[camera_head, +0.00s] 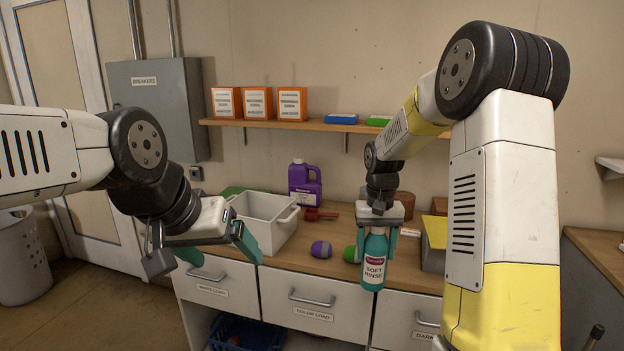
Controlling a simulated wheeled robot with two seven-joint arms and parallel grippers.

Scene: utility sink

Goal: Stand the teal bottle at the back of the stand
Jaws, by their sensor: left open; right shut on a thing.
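The teal bottle (374,272), labelled "Soft Rinse", is upright in my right gripper (376,238), whose fingers are shut around its upper part. Its lower end shows against the front edge of the stand; I cannot tell whether it touches anything. The stand (318,265) has a wooden top above labelled drawers. My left gripper (207,250) is open and empty at the front left of the stand.
On the stand are a white bin (262,222), a purple jug (304,184), a red scoop (320,214), a purple-and-green ball (320,251) and a green-and-dark ball (351,254). A wall shelf (262,124) holds orange boxes (257,103) above.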

